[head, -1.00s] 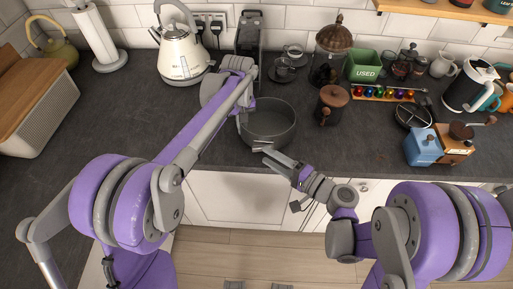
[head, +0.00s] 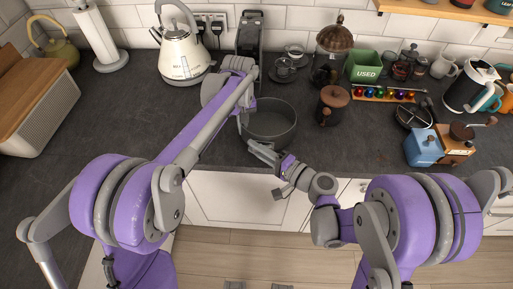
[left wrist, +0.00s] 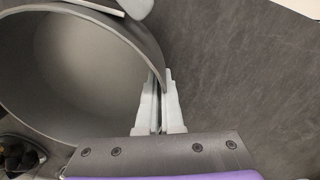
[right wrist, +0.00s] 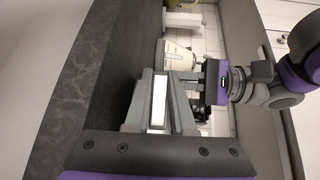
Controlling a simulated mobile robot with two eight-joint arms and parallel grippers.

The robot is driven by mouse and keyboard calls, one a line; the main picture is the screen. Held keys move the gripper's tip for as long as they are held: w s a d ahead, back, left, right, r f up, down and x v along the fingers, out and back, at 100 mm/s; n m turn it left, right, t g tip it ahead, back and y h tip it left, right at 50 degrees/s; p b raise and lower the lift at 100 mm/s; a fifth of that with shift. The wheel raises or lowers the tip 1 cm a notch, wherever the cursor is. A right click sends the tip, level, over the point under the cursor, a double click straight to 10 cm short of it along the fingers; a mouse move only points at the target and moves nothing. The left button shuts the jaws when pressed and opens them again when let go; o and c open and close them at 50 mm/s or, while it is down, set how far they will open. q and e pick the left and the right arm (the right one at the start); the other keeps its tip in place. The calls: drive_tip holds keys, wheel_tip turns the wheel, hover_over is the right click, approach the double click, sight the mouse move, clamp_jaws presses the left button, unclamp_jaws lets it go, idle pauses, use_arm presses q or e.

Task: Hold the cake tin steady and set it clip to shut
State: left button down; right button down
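The round dark grey cake tin (head: 272,128) stands on the worktop near its front edge; the left wrist view shows its empty inside (left wrist: 70,70). My left gripper (head: 243,117) is shut on the tin's left wall, with the rim between its fingertips (left wrist: 160,78). My right gripper (head: 256,147) is at the tin's front. In the right wrist view its fingers (right wrist: 158,85) stand apart, with a pale strip between them that looks like the clip (right wrist: 157,103). The fingers mostly hide the clip in the head view; I cannot tell whether they touch it.
A white kettle (head: 183,55) stands behind my left arm. A wooden-lidded dark jar (head: 332,106) is right of the tin, with a green box (head: 364,66) behind. A blue and wooden grinder (head: 440,145) is farther right.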

idle(0.3)
drive_tip(key=shift+w+m+t+h, duration=0.25)
drive_tip(key=shift+m+t+h, duration=0.45)
drive_tip(key=shift+t, duration=0.1)
drive_tip(key=c, duration=0.8)
unclamp_jaws()
drive_tip(key=shift+o, duration=0.2)
drive_tip(key=v, duration=1.2)
drive_tip(key=shift+w, duration=0.1)
